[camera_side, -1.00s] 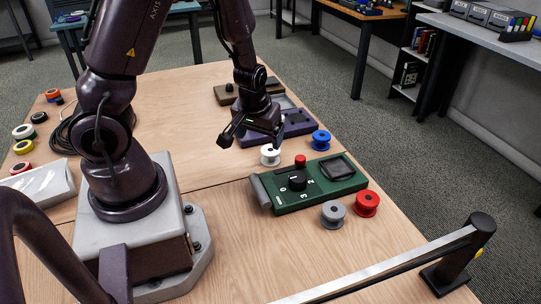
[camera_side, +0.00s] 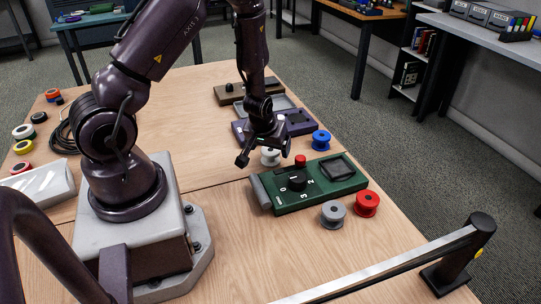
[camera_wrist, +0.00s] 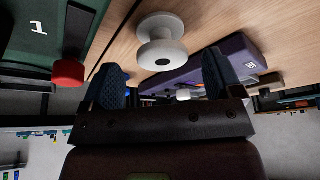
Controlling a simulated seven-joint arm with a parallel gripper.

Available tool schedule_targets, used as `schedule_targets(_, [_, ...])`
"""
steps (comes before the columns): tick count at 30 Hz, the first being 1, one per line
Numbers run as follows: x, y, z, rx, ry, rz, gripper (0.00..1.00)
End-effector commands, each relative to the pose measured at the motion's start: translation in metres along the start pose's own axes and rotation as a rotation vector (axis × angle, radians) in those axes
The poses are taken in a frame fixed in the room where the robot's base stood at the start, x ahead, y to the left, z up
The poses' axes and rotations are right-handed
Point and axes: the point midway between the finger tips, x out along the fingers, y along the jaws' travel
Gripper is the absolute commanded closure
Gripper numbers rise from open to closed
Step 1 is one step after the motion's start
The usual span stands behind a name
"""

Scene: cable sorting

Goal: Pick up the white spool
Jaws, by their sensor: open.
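The white spool (camera_side: 270,156) stands on the wooden table, left of the green box's red button. In the wrist view the white spool (camera_wrist: 162,42) shows whole, ahead of the fingers and between their lines. My gripper (camera_side: 264,159) is open, its fingers spread to either side of the spool in the side view. In the wrist view my gripper (camera_wrist: 168,82) shows both dark textured fingers apart with nothing held between them. The spool appears clear of both fingers; the exact height gap is hard to tell.
The green box (camera_side: 330,183) with its red button (camera_side: 300,160) is close on the right. A blue spool (camera_side: 321,140), a purple box (camera_side: 297,122), a grey spool (camera_side: 333,214) and a red spool (camera_side: 367,203) are around it. Bare table lies to the left.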

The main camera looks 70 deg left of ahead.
Motion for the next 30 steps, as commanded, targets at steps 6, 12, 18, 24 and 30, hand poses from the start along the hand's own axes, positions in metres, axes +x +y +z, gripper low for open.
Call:
schedule_targets(6, [0.032, -0.003, 0.000, 0.000, -0.003, -0.001, 0.15])
schedule_targets(12, [0.039, -0.002, 0.000, 0.001, -0.001, 0.000, 0.15])
schedule_targets(18, [0.038, -0.002, 0.000, 0.001, -0.001, 0.000, 0.28])
schedule_targets(24, [0.038, -0.002, 0.000, 0.001, -0.001, 0.000, 0.68])
schedule_targets(30, [0.038, -0.002, -0.001, 0.001, -0.001, 0.000, 0.68])
